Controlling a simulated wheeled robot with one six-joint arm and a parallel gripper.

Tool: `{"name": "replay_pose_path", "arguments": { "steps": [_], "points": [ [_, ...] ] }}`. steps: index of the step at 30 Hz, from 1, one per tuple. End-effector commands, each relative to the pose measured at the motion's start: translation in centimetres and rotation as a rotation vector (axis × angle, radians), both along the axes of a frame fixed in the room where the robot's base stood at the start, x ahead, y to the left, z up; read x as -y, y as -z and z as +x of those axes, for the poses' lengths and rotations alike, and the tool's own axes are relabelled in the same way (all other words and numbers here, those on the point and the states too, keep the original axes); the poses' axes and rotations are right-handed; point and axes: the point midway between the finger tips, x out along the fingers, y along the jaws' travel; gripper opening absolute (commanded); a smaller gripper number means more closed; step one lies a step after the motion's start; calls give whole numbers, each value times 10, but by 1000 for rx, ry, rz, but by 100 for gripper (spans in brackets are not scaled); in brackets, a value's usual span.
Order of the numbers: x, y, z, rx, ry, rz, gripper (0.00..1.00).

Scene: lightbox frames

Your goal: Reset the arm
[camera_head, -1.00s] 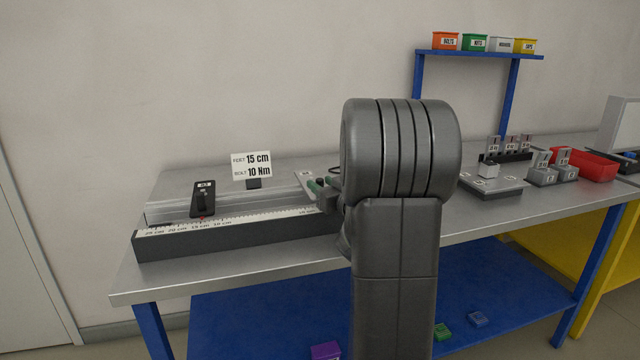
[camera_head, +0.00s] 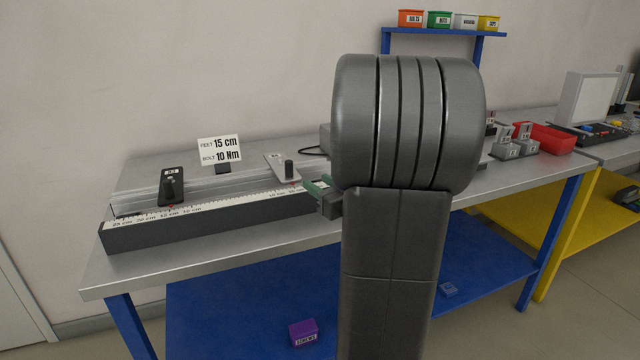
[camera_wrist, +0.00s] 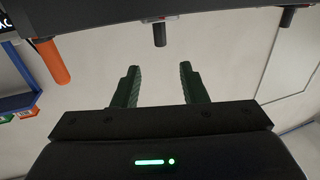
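My arm stands upright in the middle of the head view and hides part of the bench. My gripper (camera_head: 318,190) shows only in part at the arm's left side, near the right end of the ruler fixture. In the wrist view, the two green fingers of my gripper (camera_wrist: 158,88) are apart with nothing between them. Behind them is a pale wall. A dark bar (camera_wrist: 200,20) crosses the top of the wrist view, with an orange handle (camera_wrist: 52,60) and dark pegs hanging into the picture.
The ruler fixture (camera_head: 160,235) lies along the bench front, with two sliding plates and a sign (camera_head: 219,150) reading 15 cm and 10 Nm. A shelf with small bins (camera_head: 440,33) stands behind. A red tray (camera_head: 548,137) is at right. A purple bin (camera_head: 303,333) is on the lower shelf.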

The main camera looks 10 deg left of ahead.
Motion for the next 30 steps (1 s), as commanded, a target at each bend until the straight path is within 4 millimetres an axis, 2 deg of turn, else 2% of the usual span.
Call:
{"name": "replay_pose_path", "arguments": {
  "steps": [8,24,29,30],
  "points": [
    [-13,1,11,0,-3,0,39],
    [-91,1,79,0,-2,0,39],
    [-107,1,92,0,-2,0,39],
    [-102,-1,94,0,2,0,39]
  ]
}}
